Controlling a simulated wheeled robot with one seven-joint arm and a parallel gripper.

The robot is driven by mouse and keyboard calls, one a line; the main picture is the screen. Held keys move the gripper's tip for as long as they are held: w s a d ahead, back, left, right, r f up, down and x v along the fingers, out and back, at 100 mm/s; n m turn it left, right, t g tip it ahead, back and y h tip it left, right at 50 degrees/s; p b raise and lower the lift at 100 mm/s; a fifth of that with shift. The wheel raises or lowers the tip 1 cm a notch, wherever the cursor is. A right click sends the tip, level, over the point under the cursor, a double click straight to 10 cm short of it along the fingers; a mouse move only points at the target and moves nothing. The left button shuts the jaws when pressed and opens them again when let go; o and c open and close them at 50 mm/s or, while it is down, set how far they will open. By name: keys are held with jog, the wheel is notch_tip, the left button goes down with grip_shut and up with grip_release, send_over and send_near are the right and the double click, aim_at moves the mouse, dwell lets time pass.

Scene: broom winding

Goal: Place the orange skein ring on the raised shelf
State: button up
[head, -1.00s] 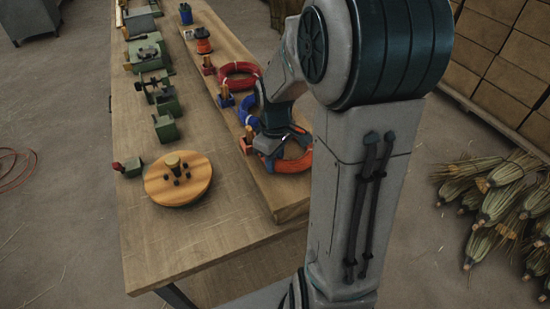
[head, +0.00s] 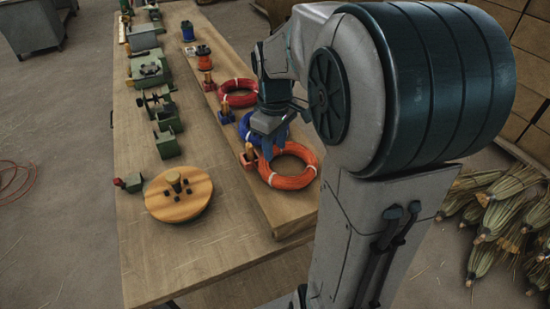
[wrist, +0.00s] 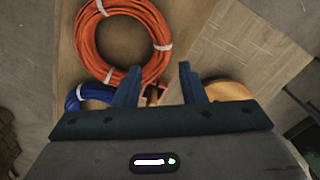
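The orange skein ring (head: 308,176) lies flat on the raised shelf (head: 275,222), near its front end. It is whole in the head view except where my gripper covers part of its far left side. In the wrist view the ring (wrist: 88,45) lies beyond the left finger, with white ties on it. My gripper (wrist: 160,85) is open, its two dark fingers apart with no ring between them. In the head view my gripper (head: 268,150) is over the ring's far left edge; its exact height is unclear.
An orange-red block with a peg (head: 249,158) stands beside the ring. A blue ring (head: 243,124) and a red ring (head: 238,92) lie farther back on the shelf. A round wooden disc (head: 180,208) with pegs sits on the lower table, left, near green fixtures.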

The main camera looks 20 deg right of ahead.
jog(key=s+a+m+t, duration=0.1)
jog(key=s+a+m, duration=0.2)
jog(key=s, duration=0.3)
jog(key=s+a+m+t, duration=0.2)
jog(key=s+a+m, duration=0.1)
jog(key=s, duration=0.4)
jog(key=shift+m, duration=0.3)
jog(key=shift+s, duration=0.1)
dwell(0.5)
